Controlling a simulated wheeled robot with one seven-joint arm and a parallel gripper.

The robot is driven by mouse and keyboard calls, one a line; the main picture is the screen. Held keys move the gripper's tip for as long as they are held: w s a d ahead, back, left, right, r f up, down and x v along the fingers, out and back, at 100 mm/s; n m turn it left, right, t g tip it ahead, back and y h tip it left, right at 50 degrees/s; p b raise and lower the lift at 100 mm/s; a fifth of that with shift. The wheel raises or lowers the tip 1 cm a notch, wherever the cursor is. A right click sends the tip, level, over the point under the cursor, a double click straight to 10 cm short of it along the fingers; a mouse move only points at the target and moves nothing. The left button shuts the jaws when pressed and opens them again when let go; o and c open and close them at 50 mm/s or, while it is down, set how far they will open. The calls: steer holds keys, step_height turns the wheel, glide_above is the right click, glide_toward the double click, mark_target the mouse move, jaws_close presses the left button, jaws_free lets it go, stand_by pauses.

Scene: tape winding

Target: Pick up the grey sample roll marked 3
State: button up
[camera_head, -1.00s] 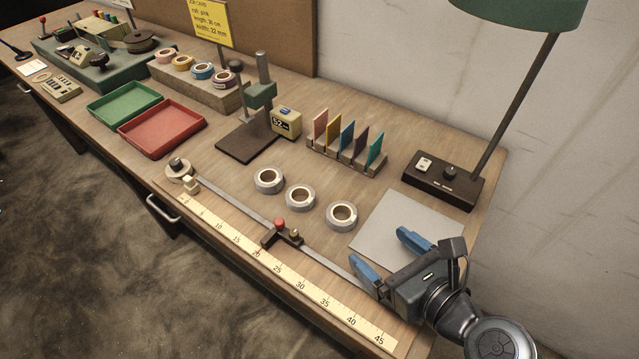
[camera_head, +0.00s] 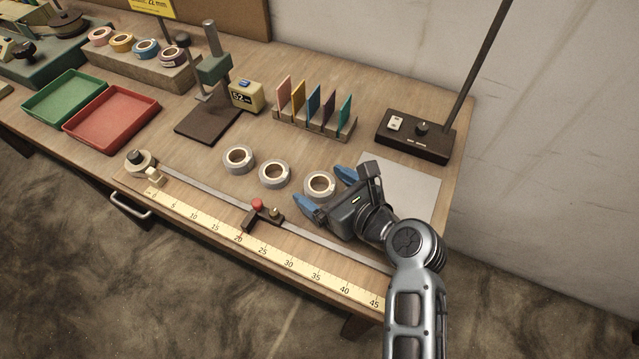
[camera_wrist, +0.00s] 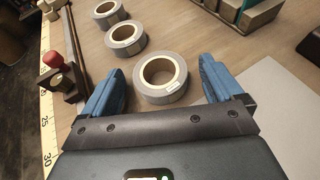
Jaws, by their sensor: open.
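Three grey sample rolls lie flat in a slanting row on the bench: a left one (camera_head: 238,158), a middle one (camera_head: 275,174) and a right one (camera_head: 319,185). Their numbers are too small to read. My gripper (camera_head: 322,190) is open and empty, low at the right roll, with its blue fingers pointing toward that roll. In the wrist view the right roll (camera_wrist: 161,78) sits ahead between the two open fingers, with a small white label on its side. The other two rolls (camera_wrist: 125,38) (camera_wrist: 108,14) show beyond it to the left.
A ruler strip (camera_head: 265,252) with a rail and red-knobbed slider (camera_head: 258,205) runs along the front edge. A grey sheet (camera_head: 412,183) lies at right. Behind stand a card rack (camera_head: 315,122), a lamp base (camera_head: 415,137) and a post stand (camera_head: 208,125). Red (camera_head: 112,118) and green trays (camera_head: 66,96) are left.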

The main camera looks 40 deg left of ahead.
steer(key=c, duration=1.1)
steer(key=shift+r, duration=0.1)
